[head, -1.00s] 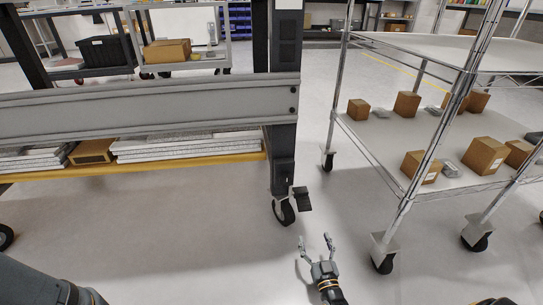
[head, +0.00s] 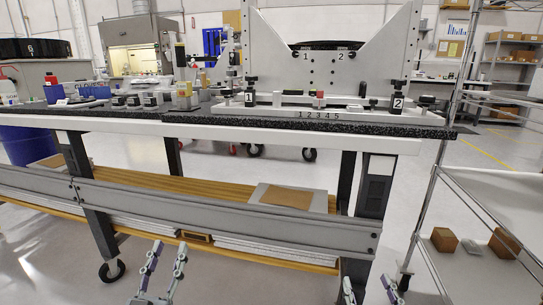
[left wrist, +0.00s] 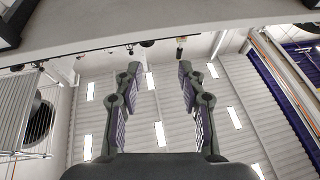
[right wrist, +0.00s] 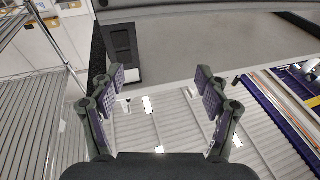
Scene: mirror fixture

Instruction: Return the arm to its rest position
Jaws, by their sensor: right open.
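My left gripper (head: 168,254) is low in the head view, in front of the workbench's lower rail. Its two fingers stand apart with nothing between them. The left wrist view shows the same open fingers (left wrist: 158,75) against the ceiling, below a pale bench edge. My right gripper (head: 368,287) is at the bottom of the head view, near the bench's right leg, with only its fingers showing. In the right wrist view its fingers (right wrist: 160,75) are spread and empty, below the bench's underside. Neither gripper touches anything that I can see.
The workbench (head: 290,138) spans the view above both grippers, with a grey lower rail (head: 230,223) and a mirror fixture (head: 330,70) on top. A wire-frame cart (head: 490,190) with cardboard boxes (head: 444,239) stands at the right. Floor shows below the bench.

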